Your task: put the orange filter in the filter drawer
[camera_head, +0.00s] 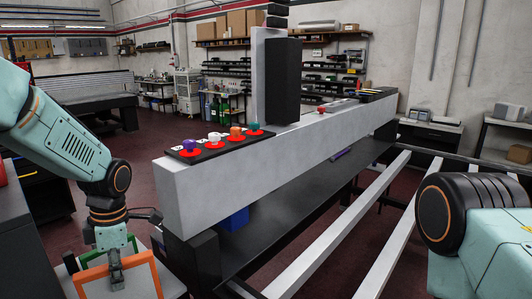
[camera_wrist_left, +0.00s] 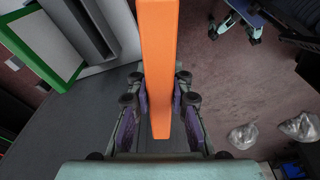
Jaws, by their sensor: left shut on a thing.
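The orange filter (camera_head: 153,271) is a square frame with an orange rim and a pale middle, at the lower left of the head view. My left gripper (camera_head: 115,278) is shut on its rim and holds it tilted. In the left wrist view the filter (camera_wrist_left: 158,60) shows edge-on as an orange bar between the fingers of the left gripper (camera_wrist_left: 159,105). My right gripper is out of view; only part of that arm shows at the right. I cannot pick out the filter drawer with certainty.
A green frame (camera_wrist_left: 62,77) with a pale panel lies near the filter. A long grey beam (camera_head: 240,170) crosses the head view, carrying a black strip (camera_head: 218,146) with several coloured knobs. Open rails (camera_head: 350,235) lie right of it. Two crumpled clear lumps (camera_wrist_left: 243,136) lie on the floor.

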